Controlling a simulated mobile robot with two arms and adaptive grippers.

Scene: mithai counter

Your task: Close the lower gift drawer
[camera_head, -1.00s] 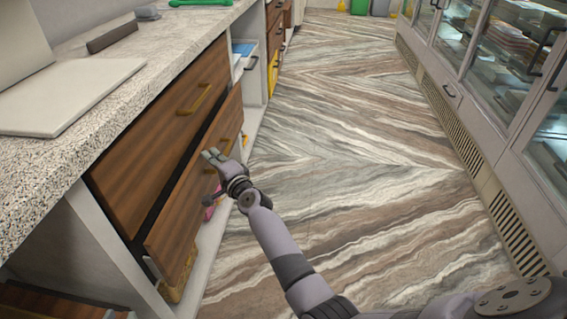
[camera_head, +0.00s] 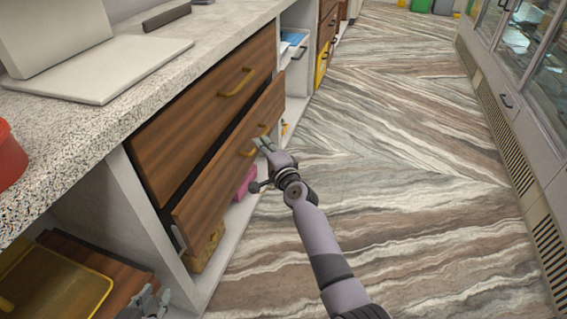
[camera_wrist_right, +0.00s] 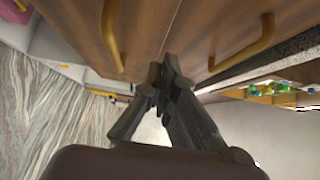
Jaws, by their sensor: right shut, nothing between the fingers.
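The lower gift drawer (camera_head: 215,175) has a brown wooden front with a brass handle (camera_head: 247,152). It stands partly out, with a dark gap below the upper drawer (camera_head: 205,110), which looks flush. My right gripper (camera_head: 262,146) is shut and empty at the lower drawer's front, by its handle. In the right wrist view its fingertips (camera_wrist_right: 165,75) are close to the wood between two brass handles; I cannot tell if they touch.
The speckled countertop (camera_head: 85,130) carries a pale flat panel (camera_head: 100,72) and a red object (camera_head: 8,158). Pink (camera_head: 244,184) and yellow (camera_head: 205,250) items lie on the shelf under the drawer. The marbled floor to the right is clear up to the glass display case (camera_head: 515,110).

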